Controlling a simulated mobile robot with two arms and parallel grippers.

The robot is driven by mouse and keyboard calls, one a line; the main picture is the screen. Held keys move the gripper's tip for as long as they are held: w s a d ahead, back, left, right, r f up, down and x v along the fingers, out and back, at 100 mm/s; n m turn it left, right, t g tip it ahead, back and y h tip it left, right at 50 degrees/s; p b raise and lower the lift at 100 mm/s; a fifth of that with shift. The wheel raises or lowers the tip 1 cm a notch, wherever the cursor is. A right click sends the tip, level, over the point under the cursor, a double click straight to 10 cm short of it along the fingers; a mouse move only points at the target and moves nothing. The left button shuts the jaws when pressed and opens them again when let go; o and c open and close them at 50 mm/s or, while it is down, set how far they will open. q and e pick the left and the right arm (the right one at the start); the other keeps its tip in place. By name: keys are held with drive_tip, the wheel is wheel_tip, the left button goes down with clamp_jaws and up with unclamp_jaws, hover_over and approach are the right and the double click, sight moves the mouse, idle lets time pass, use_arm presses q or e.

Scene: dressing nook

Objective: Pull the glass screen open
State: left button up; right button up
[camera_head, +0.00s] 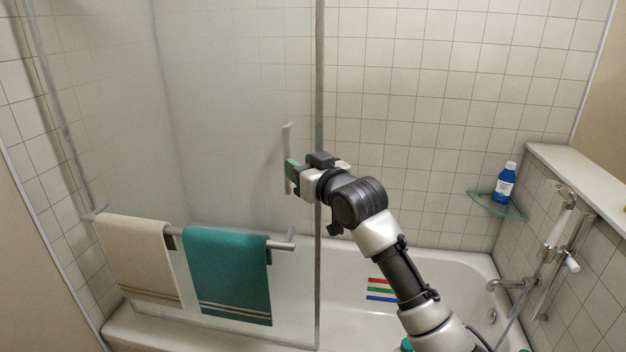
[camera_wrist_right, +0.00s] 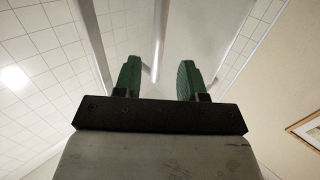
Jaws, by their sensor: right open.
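The glass screen (camera_head: 235,90) is a tall frosted panel along the bathtub, with a grey metal edge (camera_head: 319,120) on its right. A slim vertical handle (camera_head: 288,140) is on the glass near that edge. My right gripper (camera_head: 291,170) is at the handle's lower part and covers some of it. In the right wrist view the green fingers of this gripper (camera_wrist_right: 158,80) are apart, and a thin light bar (camera_wrist_right: 157,62) shows between them. I cannot tell whether either finger touches it. My left gripper is not in view.
A towel rail (camera_head: 281,245) with a beige towel (camera_head: 138,258) and a teal towel (camera_head: 228,275) is on the screen. The bathtub (camera_head: 440,265) lies behind. A blue bottle (camera_head: 504,184) stands on a glass corner shelf (camera_head: 490,206). Shower fittings (camera_head: 556,225) are at right.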

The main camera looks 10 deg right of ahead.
drive_tip(key=shift+b+v, duration=0.4)
drive_tip(key=shift+v, duration=1.6)
drive_tip(key=w+d+f+m+g+h, duration=0.1)
drive_tip(key=d+f+h, duration=0.1)
drive_tip(key=f, duration=1)
drive_tip(key=w+d+f+m+g+h, duration=0.1)
drive_tip(key=d+f+m+g+h, duration=0.15)
drive_tip(key=f, duration=1.05)
drive_tip(key=s+d+f+g+h, duration=0.15)
drive_tip(key=s+f, duration=0.25)
drive_tip(key=f, duration=0.5)
drive_tip(key=s+d+f+g, duration=0.15)
drive_tip(key=s+f, duration=0.25)
drive_tip(key=f, duration=0.6)
drive_tip(key=s+d+f+g+h, duration=0.1)
drive_tip(key=s+d+f, duration=0.3)
drive_tip(key=f, duration=0.5)
drive_tip(key=s+d+f+g+h, duration=0.1)
drive_tip(key=s+d+f+g, duration=0.2)
drive_tip(key=s+f, duration=1.5)
drive_tip(key=s+d+f+g, duration=0.1)
drive_tip(key=s+f+g, duration=0.1)
drive_tip(key=s, duration=1.2)
drive_tip(key=s+d+f+g, duration=0.1)
drive_tip(key=s+f, duration=0.3)
drive_tip(key=s, duration=1.1)
drive_tip(key=shift+s+d+f+g+h, duration=0.2)
drive_tip(key=shift+s+d+g+h, duration=0.15)
drive_tip(key=shift+g, duration=0.3)
